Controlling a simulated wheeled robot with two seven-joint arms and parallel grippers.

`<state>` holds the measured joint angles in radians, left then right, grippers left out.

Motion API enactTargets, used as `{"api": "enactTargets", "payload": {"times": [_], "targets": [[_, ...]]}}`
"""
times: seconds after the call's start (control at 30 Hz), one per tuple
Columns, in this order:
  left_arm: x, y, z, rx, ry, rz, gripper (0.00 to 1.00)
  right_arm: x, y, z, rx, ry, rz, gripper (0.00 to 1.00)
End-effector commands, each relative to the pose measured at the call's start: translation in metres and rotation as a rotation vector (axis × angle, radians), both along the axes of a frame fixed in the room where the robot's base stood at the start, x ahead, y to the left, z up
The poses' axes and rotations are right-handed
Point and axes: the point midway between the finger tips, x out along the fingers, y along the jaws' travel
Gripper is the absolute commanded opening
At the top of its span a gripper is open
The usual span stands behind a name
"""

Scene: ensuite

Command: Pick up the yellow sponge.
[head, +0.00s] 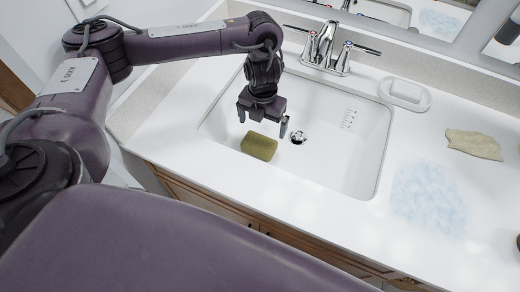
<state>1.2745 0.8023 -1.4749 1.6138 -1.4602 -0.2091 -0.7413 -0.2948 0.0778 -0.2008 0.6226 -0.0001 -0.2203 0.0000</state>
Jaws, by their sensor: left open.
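The yellow sponge (259,146), an olive-yellow block, lies in the left part of the white sink basin (335,165). My left gripper (262,122) points down over the basin, just above and behind the sponge in the picture. Its two fingers are spread apart and nothing shows between them. I cannot tell the exact height of the fingertips above the sponge. My right gripper is not in view.
A chrome faucet (326,48) stands behind the basin, beyond my left wrist. A white soap dish (405,93) and a beige cloth (473,144) lie on the counter to the right. A bluish patch (428,198) marks the counter's right part. The basin's right side is free.

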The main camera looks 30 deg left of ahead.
Motion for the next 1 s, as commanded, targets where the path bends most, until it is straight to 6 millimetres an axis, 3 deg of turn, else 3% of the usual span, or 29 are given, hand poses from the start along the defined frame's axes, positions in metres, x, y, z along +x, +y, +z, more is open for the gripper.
{"api": "enactTargets", "payload": {"times": [0.63, 0.97, 1.0], "targets": [[-0.006, 0.002, -0.078, -0.002, 0.002, 0.001, 1.00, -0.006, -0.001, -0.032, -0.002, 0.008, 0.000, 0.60], [-0.005, 0.003, -0.083, 0.000, -0.001, 0.000, 1.00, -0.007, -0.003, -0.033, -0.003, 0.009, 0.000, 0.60], [-0.005, 0.003, -0.083, 0.000, -0.001, 0.000, 0.96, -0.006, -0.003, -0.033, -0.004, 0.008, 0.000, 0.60]]}}
